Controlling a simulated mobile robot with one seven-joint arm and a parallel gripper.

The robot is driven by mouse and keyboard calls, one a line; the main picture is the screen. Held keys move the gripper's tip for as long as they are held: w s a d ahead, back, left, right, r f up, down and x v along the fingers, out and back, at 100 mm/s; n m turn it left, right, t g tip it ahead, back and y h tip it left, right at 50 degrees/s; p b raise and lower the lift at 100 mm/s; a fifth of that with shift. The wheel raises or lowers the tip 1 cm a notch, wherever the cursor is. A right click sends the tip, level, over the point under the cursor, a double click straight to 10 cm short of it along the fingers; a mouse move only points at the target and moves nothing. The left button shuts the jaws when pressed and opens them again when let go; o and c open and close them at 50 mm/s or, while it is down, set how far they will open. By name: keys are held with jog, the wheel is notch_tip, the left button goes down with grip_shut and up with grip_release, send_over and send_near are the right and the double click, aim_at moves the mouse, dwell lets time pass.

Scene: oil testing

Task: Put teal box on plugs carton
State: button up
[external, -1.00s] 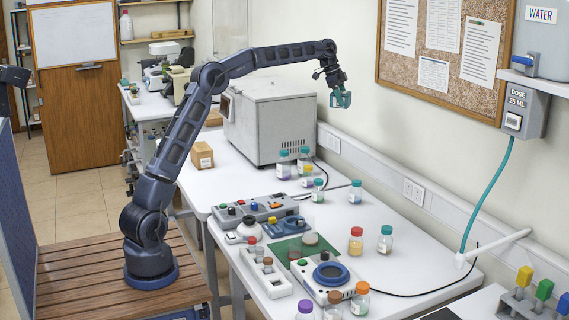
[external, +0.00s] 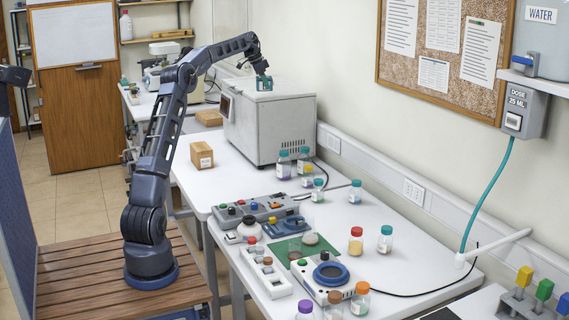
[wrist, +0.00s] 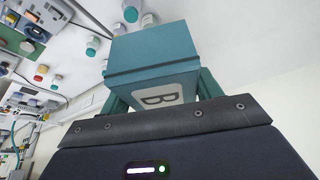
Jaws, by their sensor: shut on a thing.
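The teal box (wrist: 152,48) fills the middle of the wrist view, with a pale face marked with a dark letter. My gripper (external: 264,79) is shut on the teal box (external: 264,86), held high in the air by the grey oven's top in the external view. A small brown carton (external: 201,155) with a pale label stands on the near bench, left of the oven. A second brown carton (external: 209,117) lies further back. The labels are too small to read, so I cannot tell which is the plugs carton.
The large grey oven (external: 268,125) stands against the wall, just right of the cartons. Several capped jars (external: 284,164) stand in front of it. Button panels (external: 262,208) and more jars fill the front bench. Free white bench surrounds the nearer carton.

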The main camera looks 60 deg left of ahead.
jog(key=s+a+n, duration=0.2)
jog(key=s+a, duration=1.1)
jog(key=a, duration=0.1)
jog(key=n+y, duration=0.2)
send_over(205, 146)
jog(key=s, duration=0.2)
jog(key=f, duration=3.1)
jog(key=shift+w+a, duration=0.2)
jog(key=shift+w, duration=0.1)
jog(key=shift+f, duration=0.1)
jog(key=o, duration=1)
jog(key=shift+f, duration=0.1)
jog(key=v, duration=1.2)
jog(key=shift+a, duration=0.2)
